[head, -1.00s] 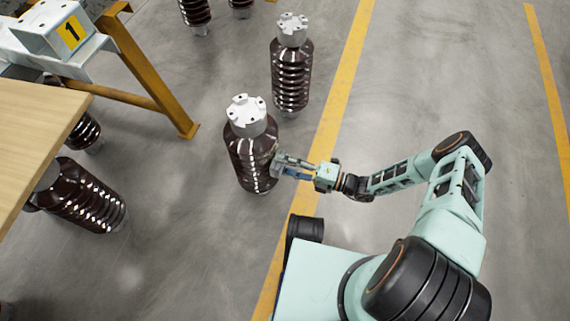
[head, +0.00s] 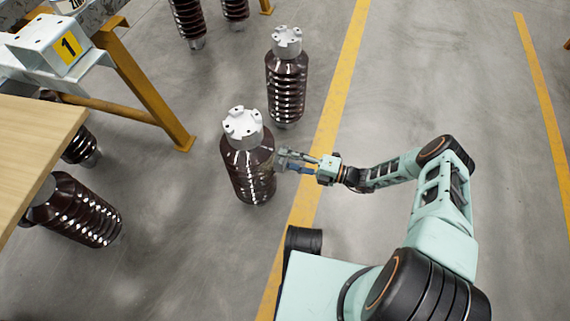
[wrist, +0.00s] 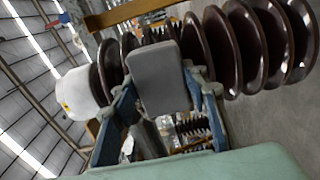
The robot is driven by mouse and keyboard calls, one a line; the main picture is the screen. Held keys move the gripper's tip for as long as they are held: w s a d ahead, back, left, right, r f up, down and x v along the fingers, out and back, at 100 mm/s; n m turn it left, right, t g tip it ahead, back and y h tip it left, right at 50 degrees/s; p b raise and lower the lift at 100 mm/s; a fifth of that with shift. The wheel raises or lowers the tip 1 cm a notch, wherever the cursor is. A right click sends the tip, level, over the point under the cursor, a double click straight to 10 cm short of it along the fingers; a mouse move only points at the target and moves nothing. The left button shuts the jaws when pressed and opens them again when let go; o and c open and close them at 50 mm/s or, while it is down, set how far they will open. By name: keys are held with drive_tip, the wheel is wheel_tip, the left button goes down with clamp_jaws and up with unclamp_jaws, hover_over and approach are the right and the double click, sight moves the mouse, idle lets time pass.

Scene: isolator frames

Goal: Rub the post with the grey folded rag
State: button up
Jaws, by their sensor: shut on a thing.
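The post (head: 248,172) is a dark brown ribbed insulator with a pale metal cap, upright on the floor left of my gripper (head: 287,159) in the head view. In the wrist view the post (wrist: 228,50) lies across the top of the picture, with its white cap at the left. My gripper is shut on the grey folded rag (wrist: 160,78), a flat grey pad between the fingertips. The rag is in front of the post's ribs there and hides part of them. It is at the post's right side in the head view; I cannot tell whether it touches.
A second similar post (head: 286,85) stands just behind. A wooden tabletop (head: 35,135) and a yellow-legged stand (head: 150,85) are at the left, with more insulators around them. Open floor with yellow lines (head: 335,105) lies to the right.

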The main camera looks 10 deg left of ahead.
drive_tip(key=shift+w+r, duration=0.1)
drive_tip(key=shift+w, duration=0.4)
